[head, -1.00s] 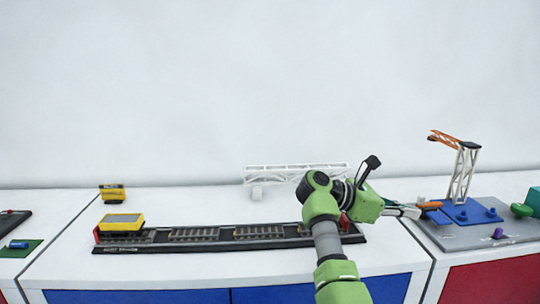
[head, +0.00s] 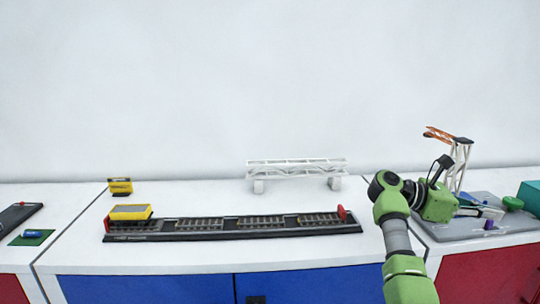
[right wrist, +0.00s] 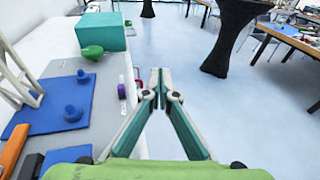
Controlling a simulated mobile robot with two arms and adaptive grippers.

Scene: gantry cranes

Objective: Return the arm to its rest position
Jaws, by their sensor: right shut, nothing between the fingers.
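My right arm, green and grey, comes in from the bottom right of the head view. My right gripper (head: 492,211) is over the front of the grey baseplate (head: 455,233) there. In the right wrist view the right gripper (right wrist: 160,84) is shut with its fingertips together and nothing between them. It points past the table's edge, with pale floor beyond. My left gripper is not in view.
A crane with an orange arm (head: 438,133) stands behind my right arm. A green knob (head: 512,203) and teal block (head: 530,197) are at the far right. A track (head: 230,228) with a yellow wagon (head: 131,212) and a white gantry (head: 297,169) stand left.

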